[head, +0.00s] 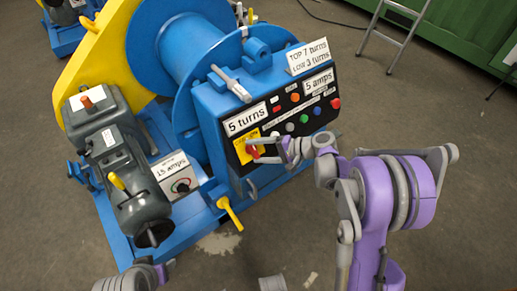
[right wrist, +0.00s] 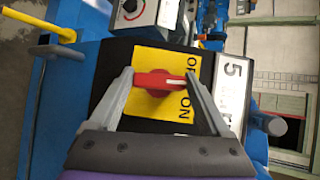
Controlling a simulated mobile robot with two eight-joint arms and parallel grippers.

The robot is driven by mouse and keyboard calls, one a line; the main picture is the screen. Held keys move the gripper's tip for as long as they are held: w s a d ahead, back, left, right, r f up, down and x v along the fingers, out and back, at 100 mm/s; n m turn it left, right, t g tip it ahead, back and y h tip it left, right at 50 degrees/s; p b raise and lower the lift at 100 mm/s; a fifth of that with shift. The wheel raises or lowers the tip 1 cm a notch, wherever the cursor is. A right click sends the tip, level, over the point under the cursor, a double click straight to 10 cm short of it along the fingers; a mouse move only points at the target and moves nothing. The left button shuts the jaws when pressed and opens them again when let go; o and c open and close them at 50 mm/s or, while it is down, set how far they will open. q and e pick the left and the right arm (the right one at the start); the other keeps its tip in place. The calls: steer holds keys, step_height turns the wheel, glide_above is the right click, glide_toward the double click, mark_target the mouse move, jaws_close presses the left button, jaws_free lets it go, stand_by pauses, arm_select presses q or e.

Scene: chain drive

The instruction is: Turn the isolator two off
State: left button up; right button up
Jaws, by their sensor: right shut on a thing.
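A red rotary isolator handle (right wrist: 160,80) sits on a yellow plate (right wrist: 150,104) with OFF and ON lettering, partly hidden. It also shows in the head view (head: 252,152), on the black panel of the blue winch. My right gripper (head: 262,150) reaches it from the right. In the right wrist view my right gripper (right wrist: 160,84) has one finger at each end of the handle and is shut on it. The handle lies crosswise, its white-marked end between the two words. I cannot read a number on this isolator. Only part of my left arm shows; its gripper is out of view.
The black panel (head: 290,125) carries several coloured buttons and a "5 turns" label (head: 245,119). A small box with a dark knob (head: 181,185) and a yellow lever (head: 229,212) stand to the lower left. Open floor lies right of the winch, with a ladder (head: 395,35) behind.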

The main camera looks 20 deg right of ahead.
steer(key=n, duration=0.1)
steer(key=n+g+h+p, duration=0.1)
steer(key=n+h+p, duration=0.1)
steer(key=shift+r+n, duration=0.25)
steer(key=shift+n, duration=0.15)
steer(key=shift+w+n+g+h+p, duration=0.1)
steer(key=shift+n+g+h+p, duration=0.55)
steer(key=shift+n+h, duration=0.5)
steer(key=shift+f+n, duration=0.1)
steer(key=shift+n, duration=0.25)
steer(key=o, duration=1.2)
steer(key=p+v, duration=0.1)
steer(key=v, duration=0.9)
steer(key=shift+s+d+r+p, duration=0.15)
steer(key=shift+s+r+p, duration=0.1)
steer(key=shift+r+p, duration=0.1)
